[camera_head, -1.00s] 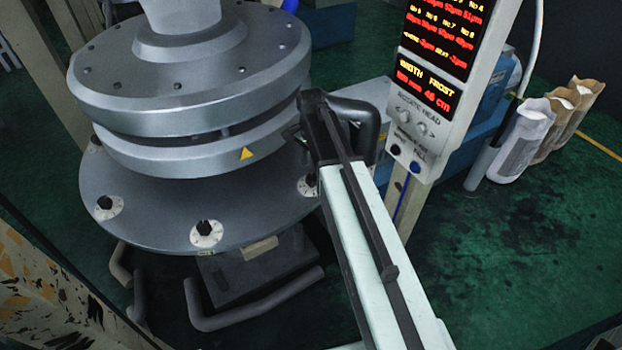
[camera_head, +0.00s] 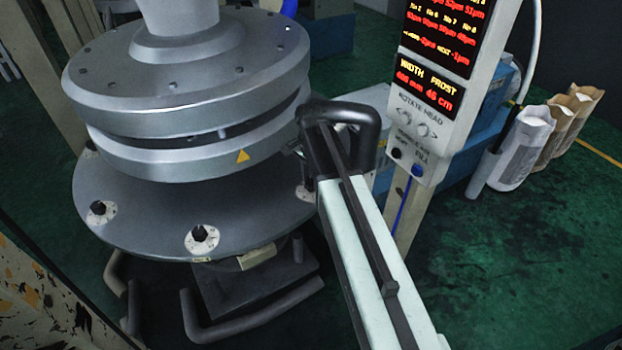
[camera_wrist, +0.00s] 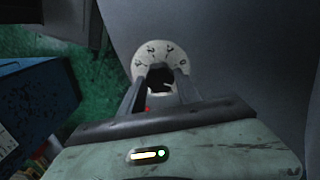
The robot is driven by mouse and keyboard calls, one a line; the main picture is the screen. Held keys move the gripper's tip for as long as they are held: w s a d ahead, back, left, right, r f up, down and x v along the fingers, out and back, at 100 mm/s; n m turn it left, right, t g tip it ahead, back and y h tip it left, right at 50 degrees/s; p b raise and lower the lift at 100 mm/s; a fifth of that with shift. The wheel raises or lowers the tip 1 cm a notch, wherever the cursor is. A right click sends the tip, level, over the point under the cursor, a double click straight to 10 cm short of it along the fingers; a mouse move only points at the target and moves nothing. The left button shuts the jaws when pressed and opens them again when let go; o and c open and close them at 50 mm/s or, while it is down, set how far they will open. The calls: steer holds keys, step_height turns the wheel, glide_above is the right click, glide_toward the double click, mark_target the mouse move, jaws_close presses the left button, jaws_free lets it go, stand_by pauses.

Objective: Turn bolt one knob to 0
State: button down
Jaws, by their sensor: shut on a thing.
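In the wrist view, a black knob (camera_wrist: 159,77) sits in a round cream dial (camera_wrist: 150,53) with dark numerals; a 0 shows at its right side. A small pale mark shows on the knob, but I cannot tell its exact setting. My gripper (camera_wrist: 158,88) is shut on this knob, one finger on each side, and the fingers hide the dial's lower part. In the head view, a similar dial (camera_head: 305,192) on the right edge of the grey flange is partly covered by my arm. My gripper's fingertips are hidden there.
Two more knob dials stand on the flange, at front (camera_head: 202,239) and left (camera_head: 100,212). A display panel (camera_head: 440,90) stands at right, with paper sacks (camera_head: 523,145) beyond it. Bent dark pipes (camera_head: 255,312) lie low in front. Green floor is open at lower right.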

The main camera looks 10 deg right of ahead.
mark_target(310, 181)
steer(key=n, duration=0.4)
steer(key=shift+n, duration=2.2)
steer(key=c, duration=0.9)
jaws_free()
steer(key=shift+o, duration=0.2)
steer(key=r+p, duration=0.8)
steer(key=shift+a, duration=0.2)
